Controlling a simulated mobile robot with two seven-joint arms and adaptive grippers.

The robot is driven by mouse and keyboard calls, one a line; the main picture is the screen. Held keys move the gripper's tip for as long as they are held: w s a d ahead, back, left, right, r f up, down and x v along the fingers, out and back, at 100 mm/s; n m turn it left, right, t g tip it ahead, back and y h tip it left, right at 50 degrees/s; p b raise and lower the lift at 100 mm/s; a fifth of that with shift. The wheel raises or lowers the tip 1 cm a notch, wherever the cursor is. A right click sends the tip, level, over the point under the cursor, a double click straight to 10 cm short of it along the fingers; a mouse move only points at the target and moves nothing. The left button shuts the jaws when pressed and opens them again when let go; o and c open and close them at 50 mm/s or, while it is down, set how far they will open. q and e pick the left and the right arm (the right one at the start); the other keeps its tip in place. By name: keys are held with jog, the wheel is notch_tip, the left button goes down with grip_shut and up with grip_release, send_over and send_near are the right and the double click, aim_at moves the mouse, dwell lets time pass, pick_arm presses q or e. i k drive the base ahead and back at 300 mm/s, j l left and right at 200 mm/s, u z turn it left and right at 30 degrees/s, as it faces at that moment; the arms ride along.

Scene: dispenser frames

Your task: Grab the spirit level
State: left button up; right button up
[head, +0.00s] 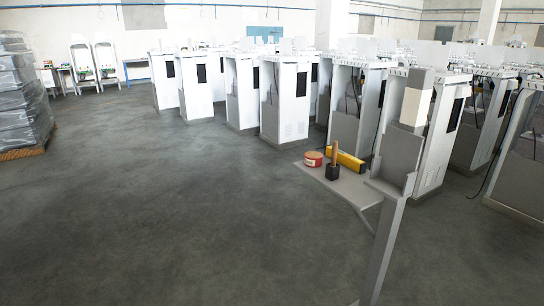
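The spirit level looks to be the long yellow bar with dark ends (346,158) lying on a small grey shelf (352,187) right of centre in the head view. A dark block with an upright brown handle (333,170) stands in front of the bar and hides part of it. A round red and tan item (314,159) sits to its left near the shelf's edge. Neither of my grippers shows in the head view.
A grey upright post with a bracket (397,165) rises at the shelf's right side. Rows of white dispenser frames (285,100) stand behind and to the right. A wrapped pallet stack (22,95) is at far left. The grey floor at left and in front is clear.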

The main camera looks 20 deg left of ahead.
aim_at(359, 165)
jog(key=u, duration=0.15)
jog(key=i+j+z, duration=0.2)
jog(key=z, duration=0.2)
jog(key=i+j+z, duration=0.25)
jog(key=z, duration=0.15)
jog(key=i+j+z, duration=0.15)
jog(key=j+z, duration=0.3)
jog(key=i+j+z, duration=0.1)
jog(key=j+z, duration=0.3)
jog(key=i+j+z, duration=0.1)
jog(key=j, duration=0.7)
jog(key=i+j, duration=0.15)
jog(key=j, duration=0.7)
jog(key=i+j+z, duration=0.15)
jog(key=j, duration=0.65)
jog(key=k, duration=0.05)
